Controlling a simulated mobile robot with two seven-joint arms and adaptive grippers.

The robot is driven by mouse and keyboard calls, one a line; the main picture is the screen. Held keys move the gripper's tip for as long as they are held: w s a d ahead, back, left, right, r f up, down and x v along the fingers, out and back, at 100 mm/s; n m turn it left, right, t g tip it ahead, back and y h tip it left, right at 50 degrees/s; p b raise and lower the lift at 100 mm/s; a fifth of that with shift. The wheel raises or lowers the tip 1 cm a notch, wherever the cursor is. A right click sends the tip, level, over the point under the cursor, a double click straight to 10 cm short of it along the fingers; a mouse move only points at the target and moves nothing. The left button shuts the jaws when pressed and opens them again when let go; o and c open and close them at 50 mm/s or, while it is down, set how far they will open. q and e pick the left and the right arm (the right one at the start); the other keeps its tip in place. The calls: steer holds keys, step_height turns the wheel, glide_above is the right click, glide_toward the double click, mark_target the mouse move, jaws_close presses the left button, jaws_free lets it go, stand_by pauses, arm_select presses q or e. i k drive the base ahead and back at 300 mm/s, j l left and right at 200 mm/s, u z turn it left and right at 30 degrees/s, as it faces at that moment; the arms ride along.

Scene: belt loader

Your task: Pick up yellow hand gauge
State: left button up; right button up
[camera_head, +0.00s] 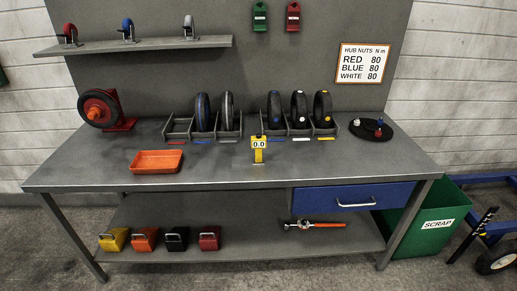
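The yellow hand gauge (259,156) stands on the grey workbench (220,177), near the middle of its top. Its upper face is a small display that reads 0.0. It is in front of the wheel racks, and nothing touches it that I can see. Neither of my grippers shows in the head view.
Wheels stand in two racks (325,129) behind the gauge. An orange tray (156,162) is to its left, and a black round plate (371,130) to the right. A blue drawer (352,197) is below. A green scrap bin (423,232) stands right. The front bench top is mostly clear.

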mark_target(257, 144)
steer(key=i+j, duration=0.15)
steer(key=i, duration=0.5)
steer(key=i+j, duration=0.1)
steer(key=i, duration=0.55)
